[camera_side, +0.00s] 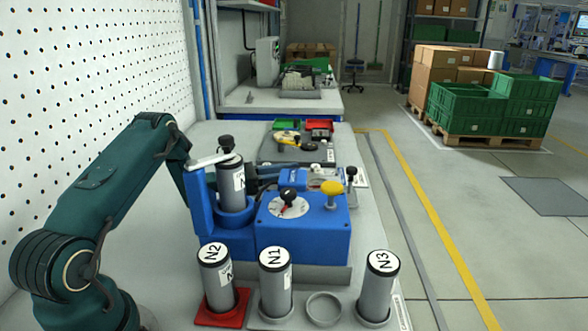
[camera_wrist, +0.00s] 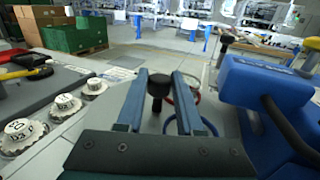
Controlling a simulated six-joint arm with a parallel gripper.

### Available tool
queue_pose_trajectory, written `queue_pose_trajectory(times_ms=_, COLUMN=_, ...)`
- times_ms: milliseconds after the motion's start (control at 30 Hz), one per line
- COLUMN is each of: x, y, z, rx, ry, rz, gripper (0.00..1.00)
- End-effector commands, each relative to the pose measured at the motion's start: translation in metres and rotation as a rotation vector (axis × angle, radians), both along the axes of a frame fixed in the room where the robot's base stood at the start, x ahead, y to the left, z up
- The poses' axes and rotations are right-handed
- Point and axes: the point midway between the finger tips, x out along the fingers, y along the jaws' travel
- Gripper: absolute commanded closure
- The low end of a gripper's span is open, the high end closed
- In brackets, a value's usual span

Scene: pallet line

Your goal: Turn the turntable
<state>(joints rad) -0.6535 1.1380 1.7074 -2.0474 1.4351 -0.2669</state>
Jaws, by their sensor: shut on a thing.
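My gripper (camera_wrist: 160,80) has its two blue fingers on either side of a black knob (camera_wrist: 159,88) and is shut on it. In the side view my gripper (camera_side: 305,177) is partly hidden behind the grey cylinder and the blue box (camera_side: 300,242). A round white dial (camera_side: 288,208) with a black and red pointer knob is on top of the box. A yellow knob (camera_side: 331,188) stands beside it. I cannot tell which part is the turntable. A grey cylinder (camera_side: 230,188) stands upright in a blue holder (camera_side: 202,203) left of the box.
Cylinders N2 (camera_side: 217,282), N1 (camera_side: 275,285) and N3 (camera_side: 378,292) stand in front, with an empty round socket (camera_side: 323,308) between N1 and N3. Dials with white caps (camera_wrist: 20,133) lie left of my gripper in the wrist view. A black-topped post (camera_wrist: 225,43) stands ahead.

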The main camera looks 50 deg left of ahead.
Motion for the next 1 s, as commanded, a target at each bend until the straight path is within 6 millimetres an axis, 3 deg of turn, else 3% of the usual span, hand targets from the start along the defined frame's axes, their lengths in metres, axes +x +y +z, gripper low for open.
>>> queue_pose_trajectory(times_ms=400, x=0.000, y=-0.001, z=0.002, rx=0.005, ry=-0.004, rz=0.029, gripper=1.00)
queue_pose_trajectory(times_ms=433, x=0.000, y=-0.001, z=0.002, rx=0.006, ry=-0.005, rz=0.029, gripper=0.57)
queue_pose_trajectory(times_ms=500, x=0.000, y=-0.001, z=0.002, rx=0.005, ry=-0.003, rz=0.029, gripper=0.34)
queue_pose_trajectory(times_ms=833, x=-0.002, y=0.000, z=0.000, rx=0.005, ry=0.000, rz=0.032, gripper=0.34)
queue_pose_trajectory(times_ms=1000, x=-0.020, y=0.009, z=0.000, rx=0.004, ry=0.002, rz=0.036, gripper=0.34)
